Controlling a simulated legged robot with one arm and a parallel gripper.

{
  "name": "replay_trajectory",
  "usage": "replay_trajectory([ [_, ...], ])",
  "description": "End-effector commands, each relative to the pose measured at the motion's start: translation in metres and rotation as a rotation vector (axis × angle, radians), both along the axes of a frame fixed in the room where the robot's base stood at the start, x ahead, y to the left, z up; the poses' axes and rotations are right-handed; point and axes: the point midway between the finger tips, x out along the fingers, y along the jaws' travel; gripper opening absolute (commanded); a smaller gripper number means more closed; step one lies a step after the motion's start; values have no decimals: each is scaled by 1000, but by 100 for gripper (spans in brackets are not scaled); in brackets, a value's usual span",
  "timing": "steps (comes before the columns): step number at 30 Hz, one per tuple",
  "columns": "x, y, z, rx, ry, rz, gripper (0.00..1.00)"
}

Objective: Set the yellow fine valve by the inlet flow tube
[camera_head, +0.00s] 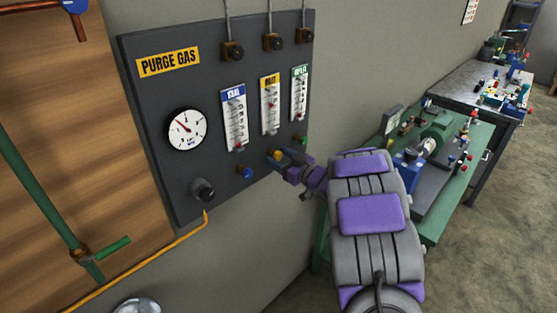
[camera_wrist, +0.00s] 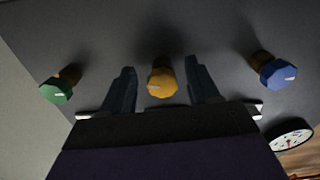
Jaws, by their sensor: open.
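The yellow valve knob (camera_wrist: 161,83) shows in the wrist view between the two dark fingers of my gripper (camera_wrist: 162,90). The fingers are open, with a visible gap on each side of the knob. In the head view the yellow knob (camera_head: 275,155) sits low on the dark panel below the yellow-labelled inlet flow tube (camera_head: 270,104). My gripper (camera_head: 284,158) is at it, reaching in from the right and partly covering it. The knob carries a pale pointer mark in the wrist view. The float in the inlet tube is too small to read exactly.
A blue knob (camera_wrist: 277,73) and a green knob (camera_wrist: 56,90) flank the yellow one on the panel. A blue-labelled tube (camera_head: 234,118), a green-labelled tube (camera_head: 299,94) and a round gauge (camera_head: 187,130) are on the same panel. A green bench (camera_head: 440,200) stands right of my arm.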

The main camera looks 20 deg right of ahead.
Motion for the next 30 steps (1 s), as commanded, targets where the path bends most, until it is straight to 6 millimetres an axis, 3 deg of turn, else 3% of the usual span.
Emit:
replay_trajectory([
  [11,6,2,1,0,0,-1,60],
  [28,6,1,0,0,1,-2,7],
  [30,6,1,0,-2,0,-2,7],
])
